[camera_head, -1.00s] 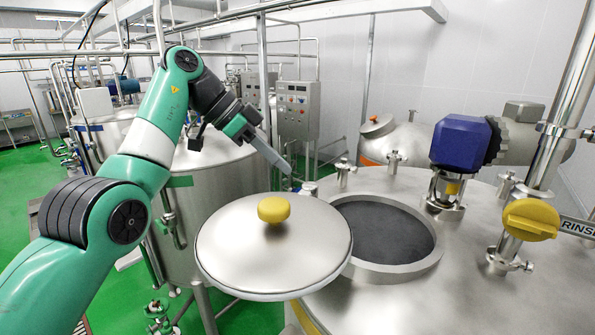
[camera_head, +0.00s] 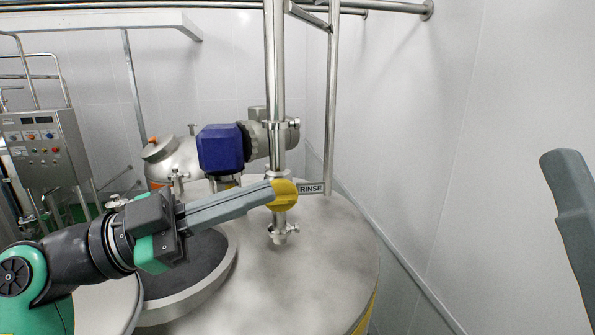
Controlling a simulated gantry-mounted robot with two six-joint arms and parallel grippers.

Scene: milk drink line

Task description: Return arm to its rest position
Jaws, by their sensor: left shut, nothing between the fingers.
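My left gripper (camera_head: 266,192) reaches in from the left on my green and black arm. Its long grey fingers are shut together with nothing between them. The fingertips overlap the yellow valve handle (camera_head: 285,196) on the steel pipe; I cannot tell whether they touch it. The gripper body shows in front of the tank's open round hatch (camera_head: 196,268). Part of what looks like my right gripper (camera_head: 571,205) shows as a grey finger at the right edge; its opening cannot be told.
The big steel tank top (camera_head: 320,270) fills the lower middle. The hatch lid (camera_head: 112,303) sits beside the opening, partly cut off. A vertical pipe with a RINSE tag (camera_head: 312,189), a blue motor (camera_head: 221,149) and a control panel (camera_head: 44,147) stand around. Space on the right before the wall looks free.

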